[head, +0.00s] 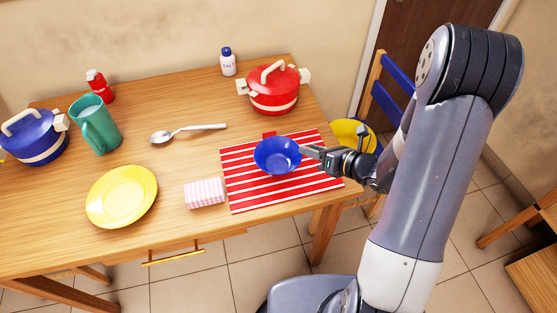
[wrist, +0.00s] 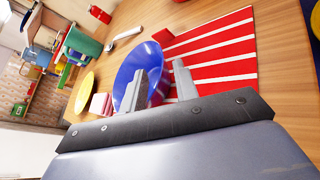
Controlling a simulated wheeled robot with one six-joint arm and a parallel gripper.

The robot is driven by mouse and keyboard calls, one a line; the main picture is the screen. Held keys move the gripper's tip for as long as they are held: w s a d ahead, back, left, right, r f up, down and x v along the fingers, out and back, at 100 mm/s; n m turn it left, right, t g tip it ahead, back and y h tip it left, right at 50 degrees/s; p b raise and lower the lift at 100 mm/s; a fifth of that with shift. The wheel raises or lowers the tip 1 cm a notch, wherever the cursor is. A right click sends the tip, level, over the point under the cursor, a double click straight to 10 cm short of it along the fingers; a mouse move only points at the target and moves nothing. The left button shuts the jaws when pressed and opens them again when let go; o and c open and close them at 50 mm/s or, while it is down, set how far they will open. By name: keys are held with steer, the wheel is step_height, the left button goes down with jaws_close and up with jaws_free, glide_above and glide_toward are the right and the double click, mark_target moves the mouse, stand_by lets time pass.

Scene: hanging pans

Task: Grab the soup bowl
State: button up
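The soup bowl is a deep blue bowl (head: 277,156) at the red-and-white striped placemat (head: 240,195), near the table's front right. It also shows in the wrist view as a blue bowl (wrist: 127,68), partly hidden by a finger. My gripper (head: 312,152) is at the bowl's right rim, coming from the right. In the wrist view my gripper (wrist: 161,68) has its two fingers clearly apart. One finger overlaps the bowl's inside and the other lies over the placemat side, with the rim seemingly between them. I cannot tell whether either finger touches the bowl.
A red pot (head: 274,92) stands behind the placemat and a salt shaker (head: 228,62) near the wall. A folded striped napkin (head: 204,193), yellow plate (head: 121,196), spoon (head: 185,133), green pitcher (head: 95,124), red bottle (head: 100,87) and blue pot (head: 36,138) are to the left.

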mark_target(278, 160)
steer(key=shift+x, duration=2.8)
steer(key=shift+c, duration=0.6)
jaws_close()
